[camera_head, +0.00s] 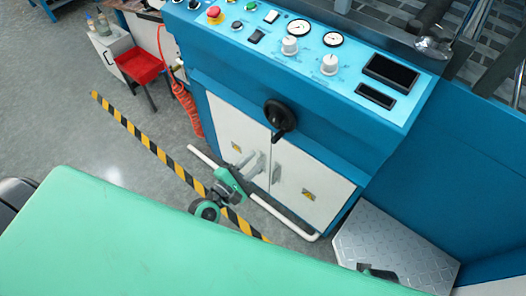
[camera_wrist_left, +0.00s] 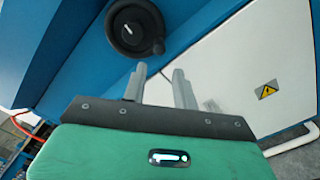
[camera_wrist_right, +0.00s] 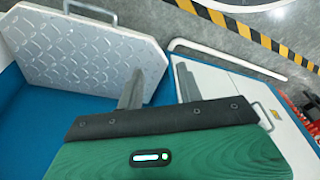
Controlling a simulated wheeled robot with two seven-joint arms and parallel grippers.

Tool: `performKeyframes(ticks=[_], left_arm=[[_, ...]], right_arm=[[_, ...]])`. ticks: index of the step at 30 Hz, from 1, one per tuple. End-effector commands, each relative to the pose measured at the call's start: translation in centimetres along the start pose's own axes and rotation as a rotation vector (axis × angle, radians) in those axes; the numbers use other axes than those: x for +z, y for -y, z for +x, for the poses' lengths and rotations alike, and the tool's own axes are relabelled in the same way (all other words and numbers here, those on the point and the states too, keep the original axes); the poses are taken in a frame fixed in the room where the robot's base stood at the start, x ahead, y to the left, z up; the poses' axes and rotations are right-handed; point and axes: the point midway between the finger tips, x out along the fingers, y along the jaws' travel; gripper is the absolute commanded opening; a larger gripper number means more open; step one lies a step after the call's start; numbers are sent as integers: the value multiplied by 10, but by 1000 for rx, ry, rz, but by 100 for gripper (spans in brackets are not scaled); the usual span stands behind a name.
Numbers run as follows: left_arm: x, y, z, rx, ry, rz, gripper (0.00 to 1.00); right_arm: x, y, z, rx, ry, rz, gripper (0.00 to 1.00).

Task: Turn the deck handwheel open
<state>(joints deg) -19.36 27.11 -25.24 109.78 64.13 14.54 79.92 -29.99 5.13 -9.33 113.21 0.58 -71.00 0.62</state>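The deck handwheel (camera_head: 279,117) is a black round wheel with a handle knob, on the blue front of the machine below the control panel. It also shows at the top of the left wrist view (camera_wrist_left: 134,27), with its knob at the lower right of the rim. My left gripper (camera_head: 254,163) is below the wheel, in front of the white cabinet doors. In the left wrist view its two grey fingers (camera_wrist_left: 158,80) are apart with nothing between them, short of the wheel. My right gripper (camera_wrist_right: 157,75) has its fingers apart and empty, near the tread plate.
The control panel (camera_head: 300,45) has gauges, knobs and a red emergency button (camera_head: 214,12). A white rail (camera_head: 284,222) runs low before the cabinet doors (camera_head: 313,187). A grey tread plate (camera_head: 393,250) stands at right. A red stool (camera_head: 139,64) is at left.

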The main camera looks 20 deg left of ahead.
Motion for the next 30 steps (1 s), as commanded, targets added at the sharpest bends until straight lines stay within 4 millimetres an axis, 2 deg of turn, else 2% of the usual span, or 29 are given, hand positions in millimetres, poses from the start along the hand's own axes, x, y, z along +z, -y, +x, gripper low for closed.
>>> performKeyframes(ticks=[3,8,25,30], left_arm=[[-1,1,-14,-1,0,2,29],[0,0,-22,-1,0,1,29],[0,0,-23,-1,0,3,29],[7,14,-22,-65,21,124,29]], right_arm=[[-4,-1,-4,2,-12,0,36],[-8,-2,-10,3,-21,0,36],[-8,-1,-8,2,-21,0,36],[-8,0,-8,1,-20,0,36]])
